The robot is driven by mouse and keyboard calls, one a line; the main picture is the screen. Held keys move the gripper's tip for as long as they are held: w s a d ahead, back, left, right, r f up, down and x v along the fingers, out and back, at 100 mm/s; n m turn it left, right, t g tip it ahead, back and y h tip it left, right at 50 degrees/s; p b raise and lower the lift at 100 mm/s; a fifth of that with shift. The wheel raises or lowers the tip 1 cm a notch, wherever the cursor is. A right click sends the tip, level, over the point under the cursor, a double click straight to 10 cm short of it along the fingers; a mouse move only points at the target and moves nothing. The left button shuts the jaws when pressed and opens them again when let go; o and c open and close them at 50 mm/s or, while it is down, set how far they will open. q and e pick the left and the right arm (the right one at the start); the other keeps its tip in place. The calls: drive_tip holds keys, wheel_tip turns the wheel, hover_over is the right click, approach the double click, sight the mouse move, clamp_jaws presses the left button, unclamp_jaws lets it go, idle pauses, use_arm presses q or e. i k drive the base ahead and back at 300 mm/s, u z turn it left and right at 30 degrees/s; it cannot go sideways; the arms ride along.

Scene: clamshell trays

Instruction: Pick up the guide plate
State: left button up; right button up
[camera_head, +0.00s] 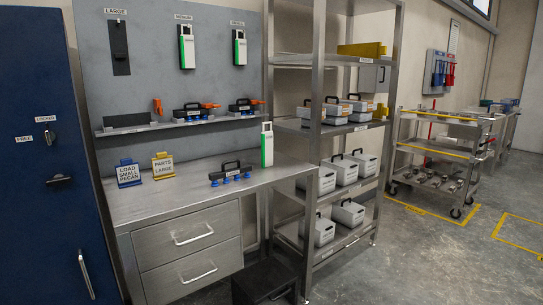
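Nothing in view is labelled guide plate, and I cannot tell which item it is. A black plate-like tool with a handle and blue feet (230,174) sits on the steel workbench (150,207). A white and green tall piece (267,146) stands upright at the bench's right end. Two similar white and green pieces hang on the grey back panel under the MEDIUM (186,48) and SMALL (239,48) labels. Two similar black handled tools, a middle one (192,112) and a right one (242,106), rest on the narrow shelf. Neither of my grippers is in view.
A blue sign (128,174) and a yellow sign (162,166) stand on the bench. A blue cabinet (40,230) is at left. A metal rack (315,130) with grey-white boxes adjoins the bench. A black step or box (263,281) is on the floor. The bench front is clear.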

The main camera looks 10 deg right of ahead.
sight(267, 137)
drive_tip(key=z, duration=0.65)
drive_tip(key=i, duration=1.4)
drive_tip(key=u, duration=0.35)
